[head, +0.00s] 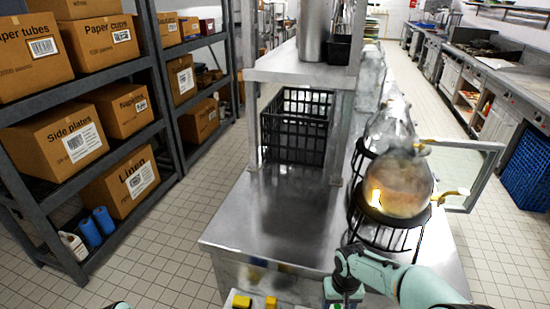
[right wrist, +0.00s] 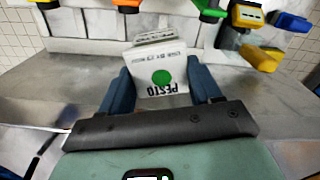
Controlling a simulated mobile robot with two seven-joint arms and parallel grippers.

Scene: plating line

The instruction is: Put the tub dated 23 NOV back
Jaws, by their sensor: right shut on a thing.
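My right gripper (right wrist: 161,76) is shut on a white tub (right wrist: 147,90) in the right wrist view. The tub's label appears upside down, with PESTO, a green dot and a small use-by line that I cannot read surely. In the head view my right gripper (head: 345,290) points down at the counter's near end, and the tub in it is hidden. My left gripper is out of view.
The steel counter (head: 260,215) is clear at its near left. A black crate (head: 296,125) stands farther back. A glass vessel (head: 400,180) sits in a black ring stand at the right. Shelves with cardboard boxes (head: 80,142) stand left.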

